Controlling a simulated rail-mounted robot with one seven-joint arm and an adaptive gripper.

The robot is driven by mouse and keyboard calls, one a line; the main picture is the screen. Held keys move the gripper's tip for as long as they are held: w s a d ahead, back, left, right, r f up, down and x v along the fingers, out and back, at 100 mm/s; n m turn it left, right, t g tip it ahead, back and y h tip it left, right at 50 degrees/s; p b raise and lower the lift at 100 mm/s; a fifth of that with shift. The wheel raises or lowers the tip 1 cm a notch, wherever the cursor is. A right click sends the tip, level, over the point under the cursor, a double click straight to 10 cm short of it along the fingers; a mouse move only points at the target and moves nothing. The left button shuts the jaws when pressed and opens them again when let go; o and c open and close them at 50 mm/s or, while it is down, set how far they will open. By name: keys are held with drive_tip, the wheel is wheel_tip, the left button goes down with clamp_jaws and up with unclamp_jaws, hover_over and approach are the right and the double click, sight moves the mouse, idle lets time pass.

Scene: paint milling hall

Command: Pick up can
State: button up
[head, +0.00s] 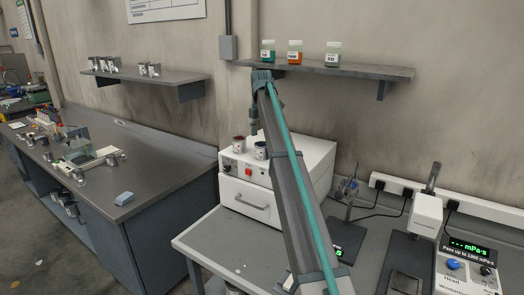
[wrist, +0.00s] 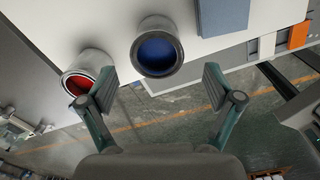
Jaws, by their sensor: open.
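Two small open cans stand on top of a white cabinet-like machine (head: 285,165). The can with red inside (head: 239,145) is on the left; it also shows in the wrist view (wrist: 92,62), partly behind my left finger. The can with dark blue inside (head: 260,151) is just right of it and shows whole in the wrist view (wrist: 158,47). My gripper (wrist: 160,88) is open and empty. Its fingers are spread wide, with the blue can ahead of the gap between them.
A wall shelf (head: 355,70) with several small jars is above the machine. A grey bench (head: 150,165) with small items stands at left, below another shelf (head: 140,76) with several tins. Measuring instruments (head: 425,215) with cables stand at right. A blue-grey block (wrist: 222,16) lies beside the blue can.

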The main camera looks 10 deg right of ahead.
sight(262, 148)
drive_tip(key=shift+w+d+f+p, duration=0.15)
drive_tip(key=shift+f+p, duration=0.5)
drive_tip(key=shift+f, duration=0.85)
drive_tip(key=shift+w+d+f+p, duration=0.1)
drive_tip(key=shift+f+p, duration=0.55)
drive_tip(key=shift+f, duration=0.8)
drive_tip(key=c, duration=1.3)
